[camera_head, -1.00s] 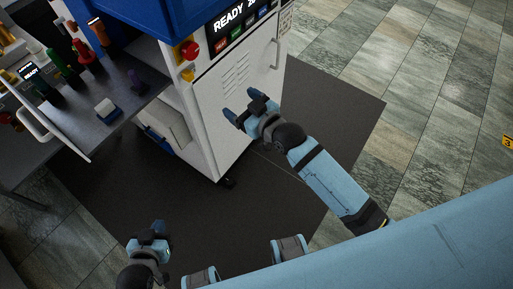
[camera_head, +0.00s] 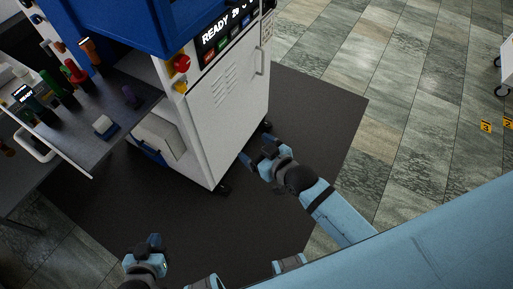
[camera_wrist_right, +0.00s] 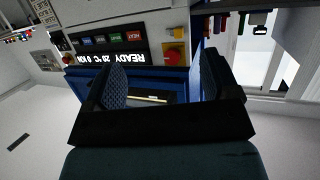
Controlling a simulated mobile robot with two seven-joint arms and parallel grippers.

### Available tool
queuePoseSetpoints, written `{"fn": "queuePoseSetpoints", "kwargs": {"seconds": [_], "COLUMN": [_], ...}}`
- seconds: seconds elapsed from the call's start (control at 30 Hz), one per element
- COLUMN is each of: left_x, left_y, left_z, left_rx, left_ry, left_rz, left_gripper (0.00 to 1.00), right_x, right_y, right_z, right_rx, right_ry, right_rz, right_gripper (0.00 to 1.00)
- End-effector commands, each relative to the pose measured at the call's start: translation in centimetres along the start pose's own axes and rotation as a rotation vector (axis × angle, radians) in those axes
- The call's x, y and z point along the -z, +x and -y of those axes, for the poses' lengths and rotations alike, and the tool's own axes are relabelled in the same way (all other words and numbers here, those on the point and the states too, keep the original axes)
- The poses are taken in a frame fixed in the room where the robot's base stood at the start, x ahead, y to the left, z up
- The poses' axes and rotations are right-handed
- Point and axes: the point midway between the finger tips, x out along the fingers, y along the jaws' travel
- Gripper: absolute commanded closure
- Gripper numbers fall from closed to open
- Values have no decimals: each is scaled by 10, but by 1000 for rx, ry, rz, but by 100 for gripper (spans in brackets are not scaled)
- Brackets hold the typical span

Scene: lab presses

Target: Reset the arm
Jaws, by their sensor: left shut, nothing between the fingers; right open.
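My right gripper (camera_head: 258,157) is open and empty in front of the white cabinet of the press, low and to the right of its door. In the right wrist view its two fingers (camera_wrist_right: 158,92) stand apart with nothing held between them. My left gripper (camera_head: 149,244) is shut and empty at the bottom left of the head view, over the dark mat. The press (camera_head: 225,110) has a blue upper body and a panel (camera_head: 226,27) reading READY. Its panel also shows in the right wrist view (camera_wrist_right: 110,47).
A red button (camera_head: 181,63) sits on the press corner.

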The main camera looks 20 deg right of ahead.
Motion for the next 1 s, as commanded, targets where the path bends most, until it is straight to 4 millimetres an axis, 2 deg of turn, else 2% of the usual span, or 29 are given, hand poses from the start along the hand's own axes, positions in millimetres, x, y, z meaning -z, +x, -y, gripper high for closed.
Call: {"fn": "queuePoseSetpoints", "kwargs": {"seconds": [0.17, 0.27, 0.4, 0.5, 0.6, 1.0], "left_x": [2, 8, 20, 25, 26, 24], "left_y": [-1, -6, -13, -17, -18, -18], "left_z": [0, 0, 1, 3, 5, 4], "left_rx": [0, 0, 5, 9, 13, 12], "left_ry": [0, 0, 2, 2, 1, 0], "left_rz": [1, 2, -1, -4, -4, -1], "left_gripper": [100, 100, 100, 100, 100, 100], "right_x": [-4, -23, -59, -78, -89, -93], "right_y": [-6, -29, -77, -106, -122, -124], "right_z": [0, 0, 1, 1, 1, 0], "right_rx": [-5, -26, -69, -95, -109, -113], "right_ry": [6, 25, 60, 76, 85, 85], "right_rz": [14, 69, 176, 235, 268, 275], "right_gripper": [19, 19, 19, 19, 19, 19]}}
